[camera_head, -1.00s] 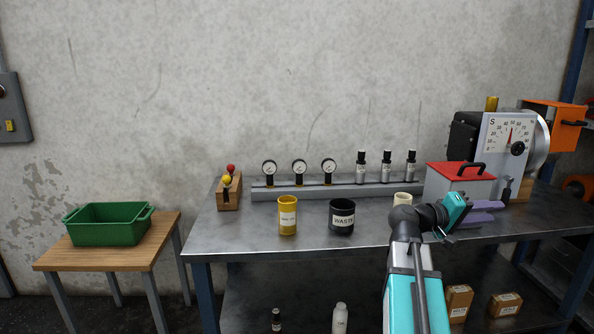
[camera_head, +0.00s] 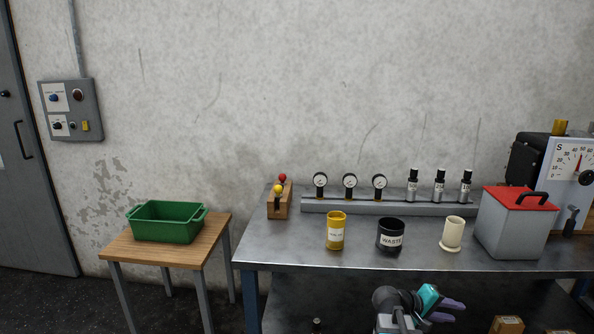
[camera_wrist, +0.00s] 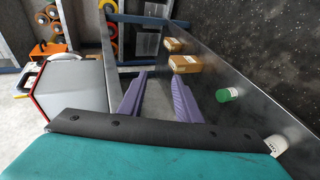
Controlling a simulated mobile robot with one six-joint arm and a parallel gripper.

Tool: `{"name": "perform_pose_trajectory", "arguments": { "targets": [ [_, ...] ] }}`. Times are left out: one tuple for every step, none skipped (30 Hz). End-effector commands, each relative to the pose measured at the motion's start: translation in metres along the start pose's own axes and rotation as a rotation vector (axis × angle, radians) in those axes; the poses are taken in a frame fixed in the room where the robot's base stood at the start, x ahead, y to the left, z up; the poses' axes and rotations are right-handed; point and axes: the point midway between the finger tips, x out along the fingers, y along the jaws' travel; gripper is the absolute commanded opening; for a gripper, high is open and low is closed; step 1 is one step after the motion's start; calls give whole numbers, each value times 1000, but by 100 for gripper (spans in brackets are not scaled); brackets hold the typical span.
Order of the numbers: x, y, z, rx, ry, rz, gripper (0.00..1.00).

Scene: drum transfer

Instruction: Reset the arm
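My gripper (camera_head: 446,311) is at the bottom of the head view, low in front of the metal workbench (camera_head: 300,256). In the wrist view my gripper (camera_wrist: 158,97) shows two purple fingers standing apart with nothing between them. It is open and empty. The fingers touch no object that I can see. Part of my arm is cut off by the lower edge of the head view.
On the bench stand a yellow cup (camera_head: 336,232), a black waste cup (camera_head: 390,236), a cream cup (camera_head: 452,233) and a red-lidded box (camera_head: 510,236). A green bin (camera_head: 166,222) sits on a wooden table (camera_head: 200,254) at left. Cardboard boxes (camera_wrist: 185,63) lie on the lower shelf.

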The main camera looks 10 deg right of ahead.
Motion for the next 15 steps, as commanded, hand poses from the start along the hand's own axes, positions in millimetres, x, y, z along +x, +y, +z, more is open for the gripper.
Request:
{"name": "perform_pose_trajectory", "arguments": {
  "targets": [
    [-5,-17,2,-21,0,-27,31],
    [-6,-27,3,-31,0,-42,31],
    [-9,-41,5,-43,-1,-63,31],
    [-10,-51,7,-53,-3,-78,31],
    [-13,-61,8,-62,-4,-95,31],
    [-15,-75,11,-76,-5,-115,31],
    [-17,-85,14,-85,-7,-132,31],
    [-19,-95,16,-95,-10,-147,31],
    [-22,-108,20,-108,-13,-169,31],
    [-25,-118,23,-118,-15,-185,31],
    [-27,-128,26,-127,-18,-201,31],
    [-30,-141,31,-139,-23,-222,31],
    [-33,-151,35,-149,-26,-239,31],
    [-36,-160,39,-158,-29,-255,31],
    [-39,-174,44,-171,-35,-277,31]
  ]
}}
